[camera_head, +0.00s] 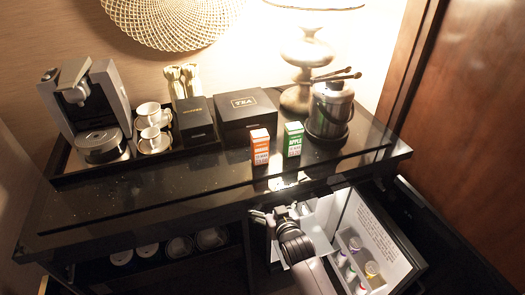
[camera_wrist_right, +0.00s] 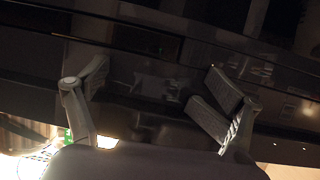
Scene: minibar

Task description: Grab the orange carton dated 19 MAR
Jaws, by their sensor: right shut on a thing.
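An orange carton (camera_head: 260,147) with a white lower label stands upright on the dark counter (camera_head: 190,190). A green apple carton (camera_head: 293,139) stands upright just right of it. The date print is too small to read. My right gripper (camera_head: 268,214) is below the counter's front edge, at the open minibar, apart from both cartons. My left gripper is not in view.
The minibar door (camera_head: 378,235) is open at the right, with small bottles (camera_head: 352,260) in its rack. An ice bucket (camera_head: 330,110), a tea box (camera_head: 245,110) and a coffee machine (camera_head: 95,110) stand behind. The counter's front left is clear.

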